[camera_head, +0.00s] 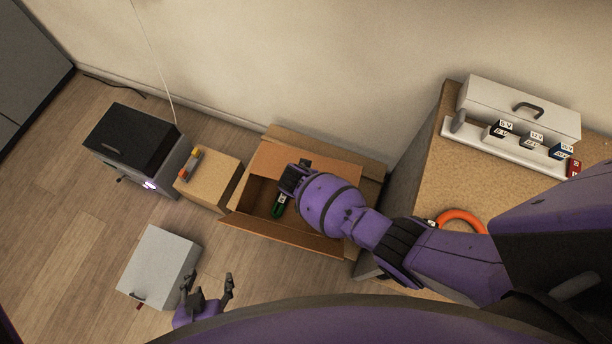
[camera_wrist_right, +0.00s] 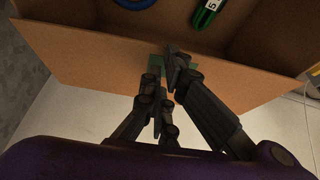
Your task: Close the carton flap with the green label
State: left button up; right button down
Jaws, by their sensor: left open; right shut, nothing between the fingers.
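The open cardboard carton (camera_head: 240,222) stands on the floor in the middle of the head view. In the right wrist view a brown carton flap (camera_wrist_right: 85,62) spans the picture, with a green label (camera_wrist_right: 155,63) partly hidden behind my fingers. I cannot make out the label in the head view. My right gripper (camera_wrist_right: 173,65) is shut and empty, its tips in front of the label; contact cannot be told. In the head view my right arm covers part of the carton. My left gripper (camera_head: 207,284) is open and empty, left of and nearer than the carton.
A green item (camera_head: 279,206) lies inside the carton; a blue ring (camera_wrist_right: 135,3) shows in the wrist view. A cabinet (camera_head: 440,190) stands right, the wall behind.

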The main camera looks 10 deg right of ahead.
pick_arm(q)
jog(key=shift+s+a+f, duration=0.1)
jog(key=shift+s+f, duration=0.15)
jog(key=shift+s, duration=0.35)
